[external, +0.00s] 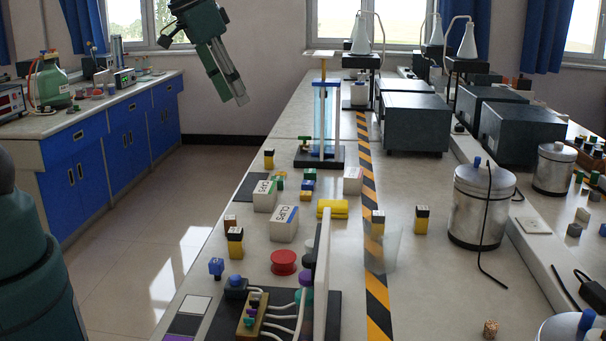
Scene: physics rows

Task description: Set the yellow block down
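A yellow block (333,209) lies on its long side on the pale bench top, near the middle of the external view, beside the white boxes. My gripper (239,99) hangs tilted at the upper left, well above the bench and off its left side. It is far from the yellow block. I see no block between its fingers. The fingers look close together from this side, and I cannot tell whether they are open or shut.
White boxes (284,224), black-and-yellow blocks (235,243) and a red spool (284,262) crowd the near left of the bench. A clear upright panel (384,247) stands by the striped tape (377,297). A silver canister (481,206) stands to the right.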

